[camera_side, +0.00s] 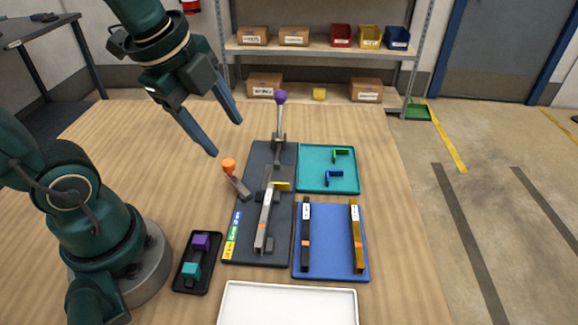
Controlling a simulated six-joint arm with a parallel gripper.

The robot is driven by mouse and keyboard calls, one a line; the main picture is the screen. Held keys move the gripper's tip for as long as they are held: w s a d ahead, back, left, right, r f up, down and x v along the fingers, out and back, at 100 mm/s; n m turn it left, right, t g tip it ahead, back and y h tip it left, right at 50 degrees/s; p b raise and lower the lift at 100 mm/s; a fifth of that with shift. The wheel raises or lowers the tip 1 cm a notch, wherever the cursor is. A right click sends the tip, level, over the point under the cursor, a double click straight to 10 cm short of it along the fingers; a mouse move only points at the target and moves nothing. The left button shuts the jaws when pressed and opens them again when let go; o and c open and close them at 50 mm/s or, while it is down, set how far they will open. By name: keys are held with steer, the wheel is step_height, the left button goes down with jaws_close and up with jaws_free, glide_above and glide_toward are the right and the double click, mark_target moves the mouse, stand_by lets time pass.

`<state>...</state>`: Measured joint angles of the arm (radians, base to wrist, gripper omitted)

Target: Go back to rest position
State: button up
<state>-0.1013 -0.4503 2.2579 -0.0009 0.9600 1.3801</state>
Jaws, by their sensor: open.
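My gripper (226,136) is in the upper left part of the side view, above the wooden table (130,135). Its two blue fingers are apart and nothing is between them. It points down and to the right, and appears clear of the objects on the table. The dark grey fixture board (236,207) lies to the right of and below the fingers. On it stand an upright lever with a purple ball (281,97), an orange-knobbed lever (229,166) at its left edge, and a long grey bar (265,222) with a yellow piece (282,186) near its top.
A teal tray (312,183) holds a green and a blue bracket. A blue tray (330,268) holds a black and a yellow bar. A small black tray (184,284) holds purple and teal blocks. A white tray (288,286) is at the front. Shelves stand behind.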

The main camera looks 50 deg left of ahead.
steer(key=s+n, duration=0.1)
steer(key=n, duration=0.4)
steer(key=s+d+n+t, duration=0.1)
steer(key=n, duration=0.3)
steer(key=s+d+f+n, duration=0.1)
steer(key=s+n, duration=0.1)
steer(key=n, duration=0.3)
steer(key=shift+n, duration=0.3)
